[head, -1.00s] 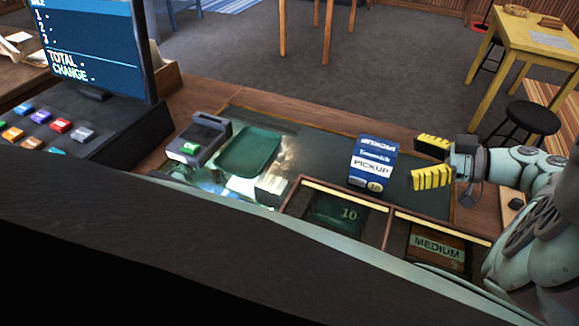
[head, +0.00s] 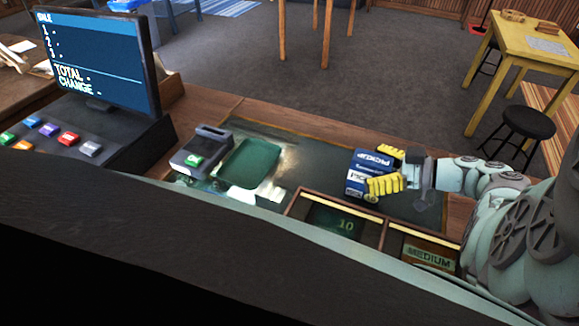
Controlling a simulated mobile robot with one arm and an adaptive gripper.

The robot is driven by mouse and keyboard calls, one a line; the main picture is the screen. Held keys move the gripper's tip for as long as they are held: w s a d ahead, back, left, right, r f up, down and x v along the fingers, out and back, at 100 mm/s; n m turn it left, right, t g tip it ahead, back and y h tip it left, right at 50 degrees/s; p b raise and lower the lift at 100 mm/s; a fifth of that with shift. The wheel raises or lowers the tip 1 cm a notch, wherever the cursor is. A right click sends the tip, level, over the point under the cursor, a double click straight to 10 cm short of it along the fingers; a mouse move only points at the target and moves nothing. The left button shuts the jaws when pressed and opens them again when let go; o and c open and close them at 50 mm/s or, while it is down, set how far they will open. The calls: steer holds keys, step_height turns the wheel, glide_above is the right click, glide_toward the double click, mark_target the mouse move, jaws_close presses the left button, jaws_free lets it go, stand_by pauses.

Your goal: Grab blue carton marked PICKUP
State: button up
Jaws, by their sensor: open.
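The blue carton marked PICKUP (head: 357,184) stands on the dark counter mat, behind the compartment labelled 10. It is blue with a white band, and its right part is hidden behind a finger. My gripper (head: 387,169) comes in from the right with its yellow-padded fingers apart. One finger is in front of the carton's near right side and the other is at its far right edge. The carton lies partly between the fingers. I cannot tell whether either finger touches it.
A green tray (head: 250,163) and a grey card reader (head: 202,148) lie left of the carton. Compartments marked 10 (head: 335,222) and MEDIUM (head: 430,255) are at the counter's near side. A register screen (head: 97,60) stands at left. The mat between tray and carton is clear.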

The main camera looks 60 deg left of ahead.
steer(key=shift+c, duration=0.2)
steer(key=c, duration=1.3)
steer(key=shift+r, duration=0.1)
